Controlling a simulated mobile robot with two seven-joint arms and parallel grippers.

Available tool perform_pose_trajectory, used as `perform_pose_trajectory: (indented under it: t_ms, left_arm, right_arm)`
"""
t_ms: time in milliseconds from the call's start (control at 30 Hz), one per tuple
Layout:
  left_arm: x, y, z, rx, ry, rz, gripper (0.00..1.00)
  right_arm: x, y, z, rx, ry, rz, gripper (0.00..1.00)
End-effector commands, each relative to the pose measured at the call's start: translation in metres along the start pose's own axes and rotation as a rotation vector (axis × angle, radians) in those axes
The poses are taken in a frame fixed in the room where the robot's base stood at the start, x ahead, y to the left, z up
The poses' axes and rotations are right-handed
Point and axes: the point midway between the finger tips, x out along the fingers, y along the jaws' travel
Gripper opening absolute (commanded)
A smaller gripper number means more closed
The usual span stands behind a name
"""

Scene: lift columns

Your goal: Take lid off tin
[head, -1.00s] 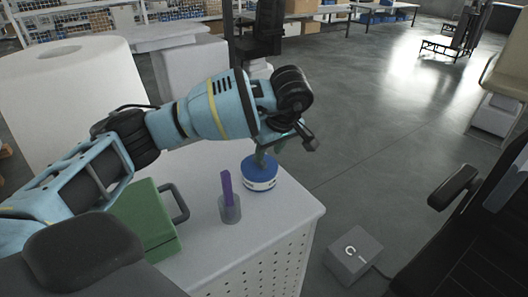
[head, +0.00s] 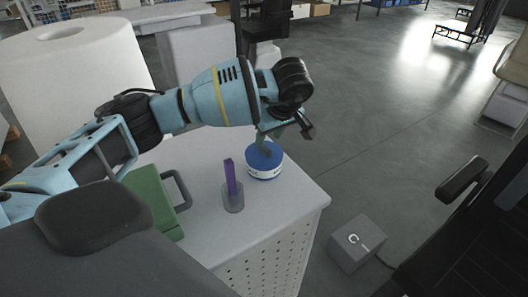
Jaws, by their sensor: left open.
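The tin (head: 265,172) is a short round container with a white side band, standing on the white table near its far right corner. Its blue lid (head: 272,158) is on top. My left gripper (head: 266,148) points down from the left arm, with its fingers at the top of the lid. The jaws are open; the arm's wrist hides part of them, and I cannot tell whether they touch the lid. My right gripper is not in view.
A green case (head: 150,200) with a grey handle lies to the left. A large white roll (head: 70,75) stands behind. A grey box (head: 357,244) is on the floor.

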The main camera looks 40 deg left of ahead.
Motion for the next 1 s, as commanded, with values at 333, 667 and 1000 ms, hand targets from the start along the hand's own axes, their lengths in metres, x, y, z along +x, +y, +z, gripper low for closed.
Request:
perform_pose_trajectory:
  t_ms: [333,667,1000]
  left_arm:
    - [0.04,-0.004,0.0,0.0,0.0,-0.001,0.41]
    - [0.04,-0.004,0.0,-0.001,0.0,0.0,0.29]
    - [0.04,-0.004,0.0,-0.001,0.0,0.001,0.0]
  right_arm:
    - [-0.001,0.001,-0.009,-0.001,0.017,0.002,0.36]
    - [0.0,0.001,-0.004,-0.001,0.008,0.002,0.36]
    - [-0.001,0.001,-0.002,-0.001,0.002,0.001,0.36]
